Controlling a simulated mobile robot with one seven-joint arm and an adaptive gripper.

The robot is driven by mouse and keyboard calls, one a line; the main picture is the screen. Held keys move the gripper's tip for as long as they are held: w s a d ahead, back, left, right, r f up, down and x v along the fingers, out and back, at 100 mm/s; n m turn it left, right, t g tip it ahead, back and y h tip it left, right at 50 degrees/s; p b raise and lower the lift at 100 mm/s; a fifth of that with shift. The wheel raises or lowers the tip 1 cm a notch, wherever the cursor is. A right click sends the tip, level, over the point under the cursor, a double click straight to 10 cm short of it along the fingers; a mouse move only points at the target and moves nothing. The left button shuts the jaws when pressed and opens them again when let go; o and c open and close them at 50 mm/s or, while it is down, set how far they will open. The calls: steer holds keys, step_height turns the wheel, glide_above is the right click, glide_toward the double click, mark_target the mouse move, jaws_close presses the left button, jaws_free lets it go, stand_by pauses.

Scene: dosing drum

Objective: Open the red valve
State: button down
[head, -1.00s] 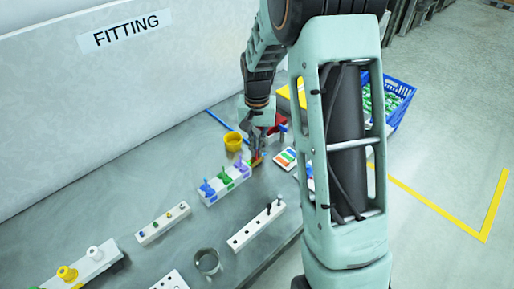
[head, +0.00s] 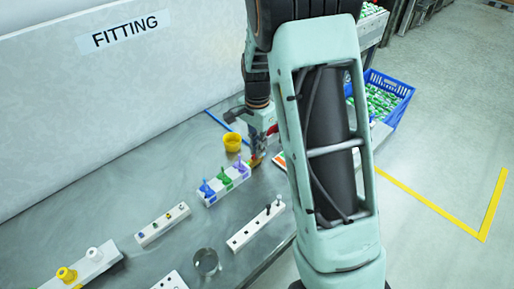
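A white valve block (head: 212,198) lies on the grey bench in the head view. It carries a blue valve (head: 207,188), a green valve (head: 224,180) and a purple valve (head: 243,168). My gripper (head: 257,155) points down at the far right end of this row. A small red and yellow patch (head: 255,161) shows at its fingertips; it may be the red valve, but most of it is hidden. I cannot tell whether the fingers are open, shut or touching it.
A yellow cup (head: 232,142) stands just left of my gripper. A white rack with dark pegs (head: 256,226), a white strip with small fittings (head: 162,224) and a clear cup (head: 206,262) lie nearer. A blue crate (head: 389,98) stands at the far right.

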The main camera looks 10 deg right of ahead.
steer(key=shift+m, duration=0.4)
steer(key=c, duration=2.2)
jaws_free()
steer(key=shift+o, duration=0.2)
step_height(320, 180, up, 12)
